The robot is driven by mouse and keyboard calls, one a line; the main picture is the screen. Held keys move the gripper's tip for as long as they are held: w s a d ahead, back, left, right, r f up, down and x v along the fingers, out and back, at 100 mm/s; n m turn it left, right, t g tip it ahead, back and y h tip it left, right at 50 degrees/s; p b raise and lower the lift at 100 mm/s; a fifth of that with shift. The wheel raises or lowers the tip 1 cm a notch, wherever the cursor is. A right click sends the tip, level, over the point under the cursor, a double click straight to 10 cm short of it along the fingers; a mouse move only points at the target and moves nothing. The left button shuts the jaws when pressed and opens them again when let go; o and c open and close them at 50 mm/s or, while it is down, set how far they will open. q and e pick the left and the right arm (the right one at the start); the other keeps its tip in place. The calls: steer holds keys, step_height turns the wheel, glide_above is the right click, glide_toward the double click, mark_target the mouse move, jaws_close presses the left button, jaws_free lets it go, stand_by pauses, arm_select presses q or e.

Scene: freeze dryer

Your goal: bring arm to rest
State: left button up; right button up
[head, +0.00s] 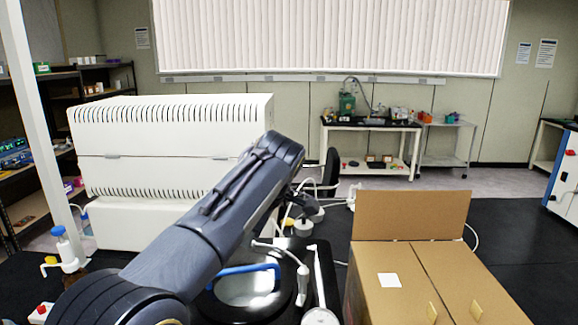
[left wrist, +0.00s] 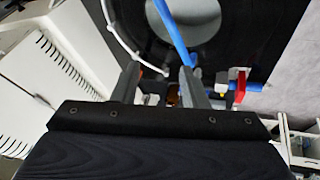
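My left arm (head: 200,235) reaches up from the bottom left of the head view, and its far end stands in front of the white machine. My left gripper (left wrist: 158,72) shows in the left wrist view with its two fingers apart and nothing held between them. In the head view the arm mostly hides it. A blue handle (head: 240,270) lies over a round black lid with a clear window below the arm. The handle also shows in the left wrist view (left wrist: 172,32), beyond the fingertips and apart from them. My right gripper is not in view.
The large white vented machine (head: 165,150) stands at the left, close to the arm. A pump bottle (head: 64,250) is at the far left. The dark tabletop (head: 515,275) right of the box is clear.

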arm_select(q)
steer(key=s+a+f+m+g+h, duration=0.1)
steer(key=s+a+f+m+h, duration=0.2)
steer(key=s+a, duration=0.4)
steer(key=s+a+f+m+h, duration=0.2)
steer(key=s+a+m, duration=0.1)
steer(key=s+a, duration=0.4)
steer(key=s+f+m+t+h, duration=0.1)
steer(key=s+f+m, duration=0.2)
steer(key=s, duration=0.7)
steer(key=s+d+f+m+t+h, duration=0.1)
steer(key=s+f+m, duration=0.3)
steer(key=s+f, duration=0.4)
steer(key=shift+s+d+t, duration=0.15)
steer(key=shift+s+t, duration=0.15)
steer(key=shift+s, duration=0.65)
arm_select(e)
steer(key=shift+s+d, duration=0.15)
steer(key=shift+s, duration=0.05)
